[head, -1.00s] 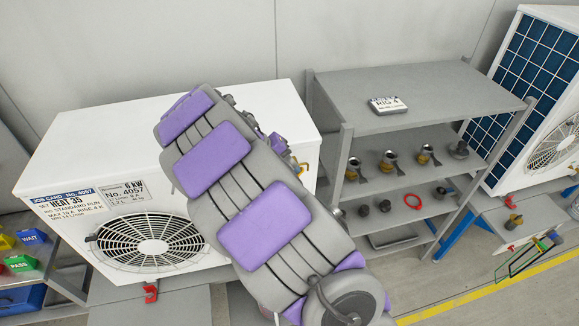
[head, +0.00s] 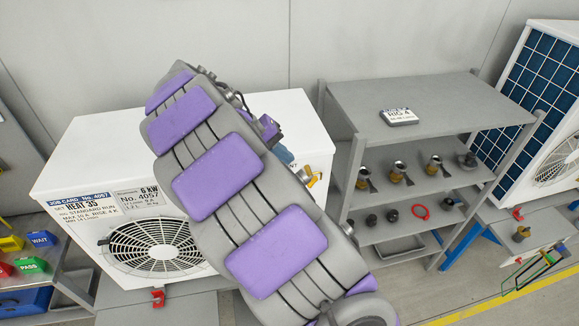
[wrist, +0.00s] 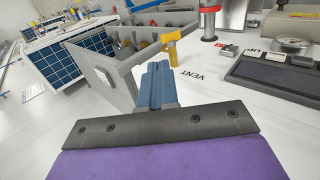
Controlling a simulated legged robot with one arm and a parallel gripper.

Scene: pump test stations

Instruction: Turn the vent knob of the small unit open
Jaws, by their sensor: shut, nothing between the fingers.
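The small unit (head: 100,150) is the white cabinet marked 6 kW at the left of the head view. A yellow handle (head: 312,177) shows at its right side. In the wrist view, a yellow T-shaped handle (wrist: 172,47) stands near printed VENT lettering (wrist: 187,76) on a white face; I take it as the vent knob. My gripper (wrist: 158,75) is shut and empty, its blue fingers just short of this handle in the picture. I cannot tell whether they touch. In the head view, the blue fingers (head: 283,154) show only partly behind my arm.
A grey rack (head: 420,95) with cups and fittings stands right of the unit. Another unit (head: 540,110) is at far right.

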